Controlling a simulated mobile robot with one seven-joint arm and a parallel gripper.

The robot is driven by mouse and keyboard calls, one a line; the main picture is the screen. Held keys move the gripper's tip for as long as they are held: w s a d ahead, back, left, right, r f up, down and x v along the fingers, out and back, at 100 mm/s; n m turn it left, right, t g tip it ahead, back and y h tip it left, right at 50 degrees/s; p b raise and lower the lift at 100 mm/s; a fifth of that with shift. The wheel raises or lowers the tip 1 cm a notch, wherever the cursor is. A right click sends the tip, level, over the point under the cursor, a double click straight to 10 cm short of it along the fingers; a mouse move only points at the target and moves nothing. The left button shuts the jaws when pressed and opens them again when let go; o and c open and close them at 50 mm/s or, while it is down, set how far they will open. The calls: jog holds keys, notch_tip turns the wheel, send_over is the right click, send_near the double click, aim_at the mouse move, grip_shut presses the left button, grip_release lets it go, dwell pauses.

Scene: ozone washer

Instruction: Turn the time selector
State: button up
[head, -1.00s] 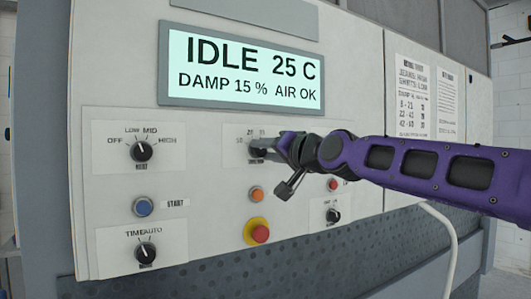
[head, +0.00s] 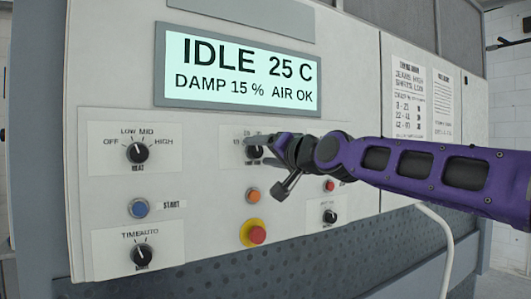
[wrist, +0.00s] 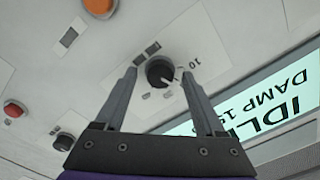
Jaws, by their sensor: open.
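The time selector appears to be the black knob (head: 254,152) with a number scale, below the display; its label is partly hidden by my gripper in the head view. In the wrist view this knob (wrist: 160,71) has a white pointer line and a "10" printed beside it. My gripper (head: 268,148) reaches in from the right, close to the panel at this knob. In the wrist view my gripper (wrist: 158,75) is open, with one finger on each side of the knob. I cannot tell whether the fingers touch it.
The display (head: 240,72) reads IDLE 25 C. A heat knob (head: 137,152), a TIME/AUTO mode knob (head: 142,254) and a blue start button (head: 138,208) are at left. An orange button (head: 253,195) and a red emergency button (head: 257,235) sit below my gripper.

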jog(key=shift+d, duration=0.1)
jog(key=b+v, duration=0.2)
jog(key=v, duration=1.5)
jog(key=shift+s, duration=0.15)
jog(key=s+d+f+g+h+p, duration=0.1)
jog(key=s+d+f+g+h, duration=0.1)
jog(key=s+f, duration=0.4)
jog(key=s+d+f+n+g+h+p, duration=0.1)
jog(key=s+f+g+h, duration=0.3)
jog(key=f, duration=1.1)
jog(key=s+d+f+g+h, duration=0.3)
jog(key=s+f, duration=0.5)
jog(key=f, duration=0.3)
jog(key=shift+d+n+h+p, duration=0.3)
jog(key=shift+d+h+p, duration=0.1)
jog(key=shift+h, duration=0.3)
jog(key=shift+a+r, duration=0.1)
